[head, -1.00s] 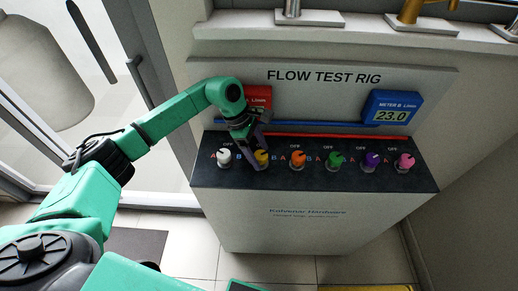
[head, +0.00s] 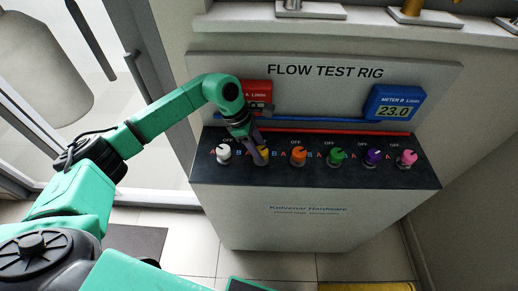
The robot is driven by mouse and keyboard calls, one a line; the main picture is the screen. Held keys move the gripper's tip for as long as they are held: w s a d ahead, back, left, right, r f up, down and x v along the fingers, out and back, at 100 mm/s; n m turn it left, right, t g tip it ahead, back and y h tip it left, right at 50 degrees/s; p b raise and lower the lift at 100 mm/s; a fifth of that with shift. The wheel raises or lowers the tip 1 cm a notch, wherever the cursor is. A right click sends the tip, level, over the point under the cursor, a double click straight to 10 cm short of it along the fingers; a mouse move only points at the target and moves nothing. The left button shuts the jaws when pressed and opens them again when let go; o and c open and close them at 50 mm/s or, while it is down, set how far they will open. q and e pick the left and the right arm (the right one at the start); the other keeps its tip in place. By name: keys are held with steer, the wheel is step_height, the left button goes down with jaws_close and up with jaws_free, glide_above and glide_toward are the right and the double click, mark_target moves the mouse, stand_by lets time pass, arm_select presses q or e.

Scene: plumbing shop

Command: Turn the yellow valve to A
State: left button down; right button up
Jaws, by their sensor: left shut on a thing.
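The yellow valve (head: 266,152) is on the dark top of the flow test rig, second knob from the left. My left gripper (head: 260,156) reaches down over it and is shut on it, hiding most of the knob. Which way its pointer faces is hidden. Letters A and B are printed beside the knobs; the A by the yellow valve is hidden. The red meter A (head: 256,92) behind the gripper is partly covered by my arm. The blue meter B (head: 395,104) reads 23.0. My right gripper is not in view.
A white valve (head: 223,153) stands close on the left of the yellow one. Orange (head: 298,155), green (head: 336,157), purple (head: 371,158) and pink (head: 406,159) valves follow to the right. A red pipe and a blue pipe run behind the row.

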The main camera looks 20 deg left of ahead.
arm_select(q)
steer(key=n+t+b, duration=0.1)
steer(key=n, duration=0.2)
steer(key=n+t+y+b, duration=0.1)
steer(key=n+b, duration=0.1)
steer(key=n, duration=0.1)
steer(key=shift+s+d, duration=0.1)
steer(key=n+b, duration=0.2)
steer(key=n, duration=0.1)
steer(key=n+t+y+b, duration=0.1)
steer(key=n+b, duration=0.1)
steer(key=shift+d+n+t+y, duration=0.15)
steer(key=shift+n+t+y, duration=0.15)
steer(key=shift+n, duration=0.1)
steer(key=n+y+b, duration=0.2)
steer(key=n+b, duration=0.1)
steer(key=n, duration=0.2)
steer(key=shift+d+b, duration=0.15)
steer(key=shift+b, duration=0.15)
steer(key=n+y+b, duration=0.1)
steer(key=n, duration=0.1)
steer(key=n+y+b, duration=0.1)
steer(key=n, duration=0.2)
steer(key=shift+d+r, duration=0.1)
steer(key=shift+c, duration=1.4)
jaws_free()
steer(key=shift+s, duration=0.1)
